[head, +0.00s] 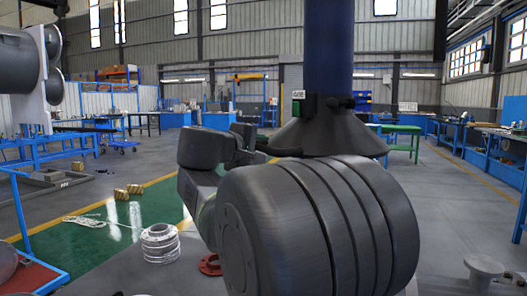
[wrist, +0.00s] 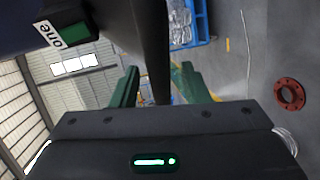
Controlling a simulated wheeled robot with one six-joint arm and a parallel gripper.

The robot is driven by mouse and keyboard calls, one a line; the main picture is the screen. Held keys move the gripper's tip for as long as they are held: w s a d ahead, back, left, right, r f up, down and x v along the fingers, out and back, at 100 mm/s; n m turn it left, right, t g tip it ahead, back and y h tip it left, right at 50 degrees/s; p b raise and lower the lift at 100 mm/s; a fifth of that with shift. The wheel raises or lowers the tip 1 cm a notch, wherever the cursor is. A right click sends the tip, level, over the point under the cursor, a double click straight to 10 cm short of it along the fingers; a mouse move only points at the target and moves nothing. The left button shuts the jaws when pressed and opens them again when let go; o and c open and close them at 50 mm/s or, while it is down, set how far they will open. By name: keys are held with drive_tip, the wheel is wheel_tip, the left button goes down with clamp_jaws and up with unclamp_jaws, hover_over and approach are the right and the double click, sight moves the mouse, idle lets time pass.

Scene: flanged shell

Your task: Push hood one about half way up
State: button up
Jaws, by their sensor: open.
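Hood one (head: 325,130) is a dark grey cone hanging under a thick blue duct in the head view. A small white and green label (head: 298,95) sits at its upper left; in the wrist view the label reads "one" (wrist: 50,34). My gripper (head: 262,150) is at the hood's left side. In the wrist view my gripper (wrist: 157,85) has its two green fingers apart. A dark bar (wrist: 155,40), seemingly part of the hood, runs down between them. I cannot tell whether either finger touches it. The hood's lower right rim is visible; its underside is hidden.
A large flanged grey shell (head: 20,65) stands at the left. A green table (head: 402,140) stands behind the hood. Blue workbenches (head: 500,150) line the right side.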

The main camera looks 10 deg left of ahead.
drive_tip(key=shift+w+d, duration=0.2)
drive_tip(key=shift+w, duration=0.15)
drive_tip(key=shift+c, duration=0.2)
clamp_jaws()
wheel_tip(320, 180, up, 32)
drive_tip(key=p, duration=2.4)
drive_tip(key=shift+r, duration=0.25)
drive_tip(key=shift+o, duration=0.2)
unclamp_jaws()
drive_tip(key=shift+s+a, duration=0.1)
drive_tip(key=b+v, duration=0.1)
drive_tip(key=v, duration=1.2)
drive_tip(key=shift+s+b, duration=0.3)
drive_tip(key=shift+b, duration=0.1)
drive_tip(key=shift+w, duration=0.1)
